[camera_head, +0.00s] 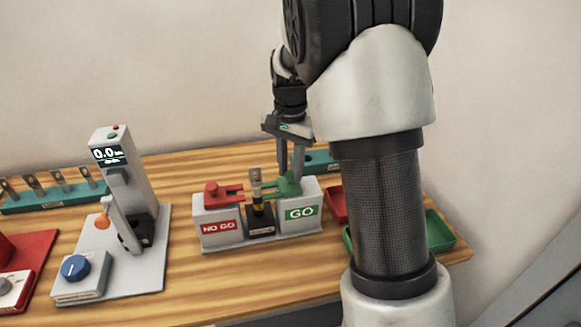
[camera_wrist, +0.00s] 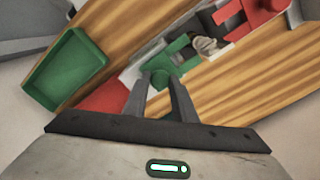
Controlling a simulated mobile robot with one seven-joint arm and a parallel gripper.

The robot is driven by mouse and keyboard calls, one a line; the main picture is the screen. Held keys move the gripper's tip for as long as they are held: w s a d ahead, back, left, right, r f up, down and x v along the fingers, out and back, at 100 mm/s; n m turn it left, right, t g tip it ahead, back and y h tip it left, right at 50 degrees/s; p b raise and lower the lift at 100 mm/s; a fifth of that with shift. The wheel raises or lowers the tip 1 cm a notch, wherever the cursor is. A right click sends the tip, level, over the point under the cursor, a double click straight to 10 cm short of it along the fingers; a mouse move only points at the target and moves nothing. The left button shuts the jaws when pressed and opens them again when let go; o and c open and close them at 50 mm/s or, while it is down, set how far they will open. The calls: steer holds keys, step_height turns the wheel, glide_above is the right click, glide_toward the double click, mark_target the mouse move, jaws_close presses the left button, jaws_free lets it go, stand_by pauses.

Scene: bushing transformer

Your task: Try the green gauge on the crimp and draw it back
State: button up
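The green gauge (camera_head: 288,187), a flat fork with a round knob, is at the GO block (camera_head: 301,211), its prongs pointing left toward the crimp. The crimp is on an upright metal lug (camera_head: 256,178) in a black holder between the two blocks. In the wrist view the green fork (camera_wrist: 183,51) has its mouth close to the lug (camera_wrist: 207,44); I cannot tell whether they touch. My gripper (camera_head: 290,174) points down with its fingers on either side of the green knob (camera_wrist: 161,77), seemingly closed on it; the contact is partly hidden.
A red gauge (camera_head: 222,192) sits on the NO GO block (camera_head: 221,228). A red tray (camera_head: 338,205) and a green tray (camera_wrist: 65,70) are right of the stand. A grey tester (camera_head: 125,170) stands left. My arm hides part of the right side. The table in front is clear.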

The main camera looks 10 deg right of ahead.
mark_target(280, 185)
jaws_close()
steer(key=shift+a, duration=1.45)
steer(key=o, duration=0.9)
jaws_free()
steer(key=shift+r, duration=0.1)
step_height(280, 185, up, 17)
steer(key=p, duration=0.1)
steer(key=shift+r, duration=0.15)
